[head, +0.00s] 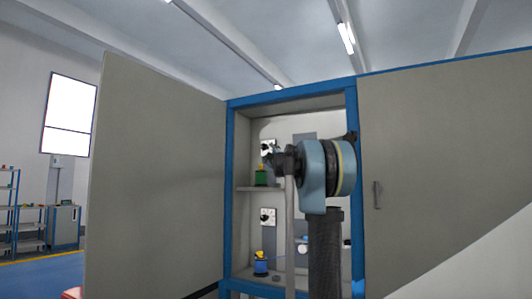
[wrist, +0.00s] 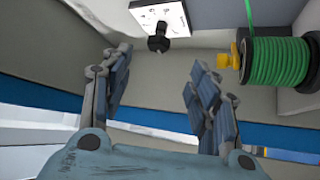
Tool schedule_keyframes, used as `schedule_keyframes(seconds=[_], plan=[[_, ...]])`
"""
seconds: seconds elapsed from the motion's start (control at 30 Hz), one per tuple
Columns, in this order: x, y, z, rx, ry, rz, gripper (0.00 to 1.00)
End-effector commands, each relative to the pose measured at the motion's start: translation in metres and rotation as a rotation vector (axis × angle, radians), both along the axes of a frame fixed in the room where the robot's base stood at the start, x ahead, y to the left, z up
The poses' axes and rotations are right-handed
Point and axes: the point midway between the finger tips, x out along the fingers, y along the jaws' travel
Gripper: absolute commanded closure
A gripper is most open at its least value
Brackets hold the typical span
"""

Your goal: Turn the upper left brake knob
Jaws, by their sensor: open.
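The upper left brake knob is a black knob (wrist: 159,40) on a white square plate (wrist: 160,17), at the top of the wrist view. In the head view its plate (head: 266,146) is at the upper left of the cabinet opening, partly hidden by my gripper (head: 272,157). In the wrist view my gripper (wrist: 160,73) is open and empty. Its two dark, jointed fingers are spread wide, and the knob shows beyond their tips, roughly midway between them. No contact with the knob shows.
A green spool (wrist: 278,62) with a yellow end stands right of the knob, by the right finger. The blue cabinet frame (head: 231,200) and the open left door (head: 150,180) bound the opening. A lower white plate (head: 268,216) and a blue spool (head: 261,266) sit below.

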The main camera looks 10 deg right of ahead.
Motion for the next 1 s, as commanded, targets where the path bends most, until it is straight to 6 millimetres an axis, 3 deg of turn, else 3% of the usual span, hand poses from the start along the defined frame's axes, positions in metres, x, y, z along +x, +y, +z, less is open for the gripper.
schedule_keyframes(seconds=[0.6, 1.0], plan=[[0.081, 0.006, 0.030, 0.003, -0.001, 0.001, 0.45], [0.123, 0.010, 0.047, 0.003, -0.001, 0.001, 0.45]])
